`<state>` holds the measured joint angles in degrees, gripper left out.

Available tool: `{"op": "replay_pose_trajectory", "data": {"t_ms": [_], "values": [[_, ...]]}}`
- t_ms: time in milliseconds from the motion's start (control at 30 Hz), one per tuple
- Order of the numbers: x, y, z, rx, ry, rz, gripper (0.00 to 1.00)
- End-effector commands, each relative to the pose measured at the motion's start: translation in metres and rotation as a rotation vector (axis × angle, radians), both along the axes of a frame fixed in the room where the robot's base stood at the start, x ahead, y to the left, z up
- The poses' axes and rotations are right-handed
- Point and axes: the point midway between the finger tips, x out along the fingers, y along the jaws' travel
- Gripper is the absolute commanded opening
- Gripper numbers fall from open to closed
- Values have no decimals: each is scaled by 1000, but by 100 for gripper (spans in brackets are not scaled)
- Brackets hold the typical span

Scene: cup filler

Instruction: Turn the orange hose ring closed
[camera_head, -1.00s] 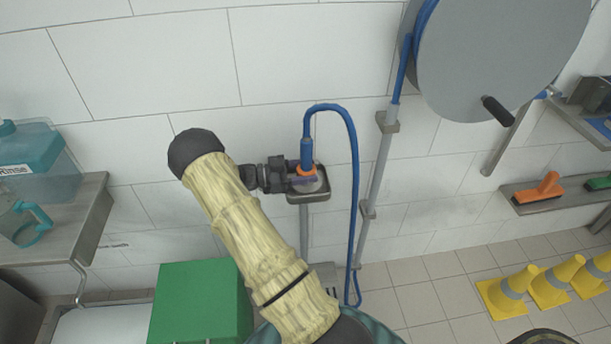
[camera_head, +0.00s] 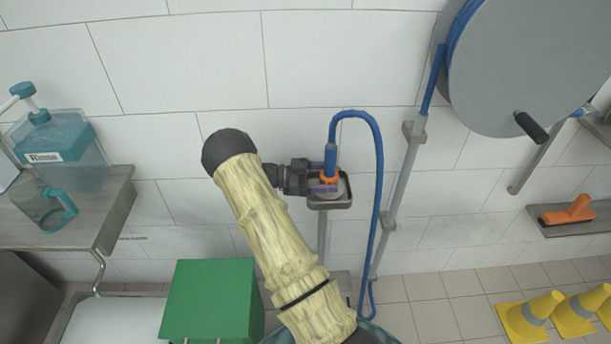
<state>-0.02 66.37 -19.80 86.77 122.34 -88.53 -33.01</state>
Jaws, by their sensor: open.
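The orange hose ring (camera_head: 329,180) sits at the lower end of the upright blue hose nozzle (camera_head: 331,160), above a small grey holder tray (camera_head: 344,203) on a post. My gripper (camera_head: 326,177) reaches in from the left, with its purple-tinted fingers at the ring, one showing behind it and one in front. The gripper is open; whether the fingers touch the ring I cannot tell. Part of the ring is hidden by the fingers.
The blue hose (camera_head: 379,180) loops over to the right beside a grey pipe (camera_head: 403,185) and a large grey reel (camera_head: 520,70). A shelf (camera_head: 118,205) with a teal canister (camera_head: 75,160) and a jug (camera_head: 45,203) is left. A green box (camera_head: 208,300) stands below.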

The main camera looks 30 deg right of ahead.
Motion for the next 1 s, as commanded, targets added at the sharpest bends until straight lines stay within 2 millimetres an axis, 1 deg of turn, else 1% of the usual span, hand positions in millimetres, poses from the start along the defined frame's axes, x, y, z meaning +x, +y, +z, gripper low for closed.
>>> {"op": "replay_pose_trajectory", "data": {"t_ms": [167,267,600,800,1000], "values": [[13,18,-1,1,-3,4,71],[24,33,-2,2,-3,3,71],[64,89,-2,2,-3,3,71],[84,118,-2,2,-2,2,71],[97,135,-1,2,-1,2,71]]}}
